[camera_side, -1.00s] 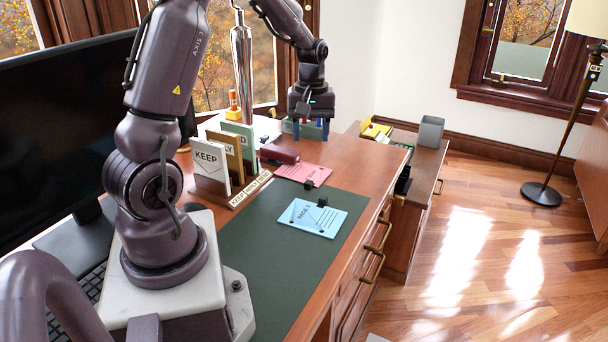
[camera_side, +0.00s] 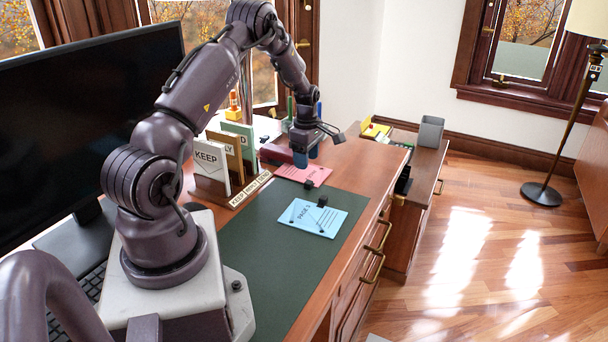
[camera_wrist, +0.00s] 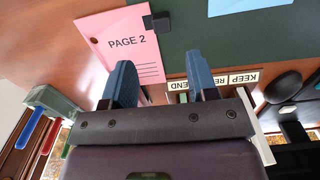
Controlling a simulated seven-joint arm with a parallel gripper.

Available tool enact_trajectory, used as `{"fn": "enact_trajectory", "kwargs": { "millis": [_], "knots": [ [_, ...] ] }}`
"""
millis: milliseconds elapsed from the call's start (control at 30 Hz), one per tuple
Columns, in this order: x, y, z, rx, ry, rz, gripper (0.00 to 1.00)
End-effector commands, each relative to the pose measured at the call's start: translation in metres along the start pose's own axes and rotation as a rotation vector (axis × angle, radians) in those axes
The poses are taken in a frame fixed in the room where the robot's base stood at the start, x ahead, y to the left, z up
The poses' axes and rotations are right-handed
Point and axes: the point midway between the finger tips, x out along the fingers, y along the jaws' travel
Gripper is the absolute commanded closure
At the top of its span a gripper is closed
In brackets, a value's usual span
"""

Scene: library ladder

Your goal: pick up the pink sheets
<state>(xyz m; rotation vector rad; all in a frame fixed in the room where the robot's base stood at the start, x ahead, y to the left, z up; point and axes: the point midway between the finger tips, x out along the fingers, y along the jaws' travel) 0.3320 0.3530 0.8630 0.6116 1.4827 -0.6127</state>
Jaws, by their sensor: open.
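The pink sheets (camera_side: 300,172) lie flat on the desk at the far end of the green mat. In the wrist view the pink sheets (camera_wrist: 118,45) read "PAGE 2". A black clip (camera_side: 309,184) sits on their near edge and also shows in the wrist view (camera_wrist: 157,22). My gripper (camera_side: 307,157) is over the far side of the sheets, fingers pointing down. In the wrist view my gripper (camera_wrist: 160,78) is open with nothing between its blue fingers. The sheets lie ahead of the fingers there; whether a fingertip touches them I cannot tell.
Blue sheets (camera_side: 312,217) with a black clip lie nearer on the green mat (camera_side: 270,255). A sorting rack (camera_side: 213,194) with KEEP and other dividers stands to the left. A dark red object (camera_side: 275,153) sits close to my gripper. A grey bin (camera_side: 431,132) stands far right.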

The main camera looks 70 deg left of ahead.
Motion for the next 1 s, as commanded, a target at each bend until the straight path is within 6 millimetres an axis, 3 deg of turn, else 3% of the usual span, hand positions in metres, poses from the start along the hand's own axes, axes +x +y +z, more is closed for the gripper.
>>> {"fn": "enact_trajectory", "kwargs": {
  "millis": [267, 533, 867, 1000],
  "knots": [
    [0.024, -0.001, 0.001, 0.002, 0.000, -0.001, 0.47],
    [0.063, -0.004, 0.002, 0.003, 0.000, 0.000, 0.47],
    [0.070, -0.004, 0.002, 0.003, 0.000, 0.002, 0.47],
    [0.070, -0.004, 0.002, 0.003, 0.000, 0.002, 0.79]
  ]
}}
